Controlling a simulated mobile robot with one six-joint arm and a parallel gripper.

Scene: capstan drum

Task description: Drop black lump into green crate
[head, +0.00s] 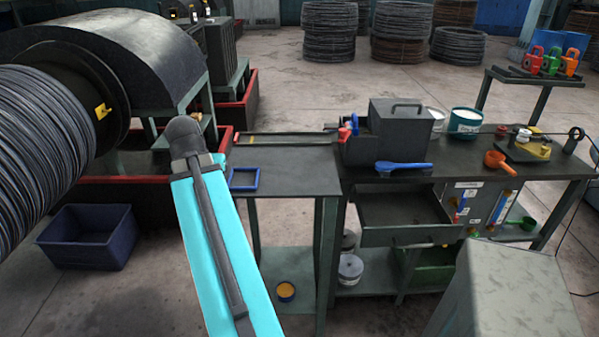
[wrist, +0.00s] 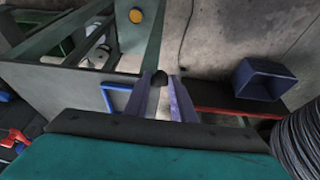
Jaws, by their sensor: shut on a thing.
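My gripper (wrist: 160,86) is shut on a small black lump (wrist: 159,79), which sits between the two fingertips in the wrist view. In the head view my arm reaches forward left of the small side table, and its far end hides the fingers and the lump. The green crate (head: 434,278) stands low on the shelf under the workbench, right of centre in the head view. It is partly hidden behind the bench frame and the open drawer. The gripper is well to the left of the crate and higher than it.
The small table (head: 297,172) bears a blue frame (head: 244,179). The workbench drawer (head: 404,217) stands open above the lower shelf. A dark blue bin (head: 87,237) stands on the floor at left, near the cable drum (head: 40,150). A grey box (head: 507,290) stands at front right.

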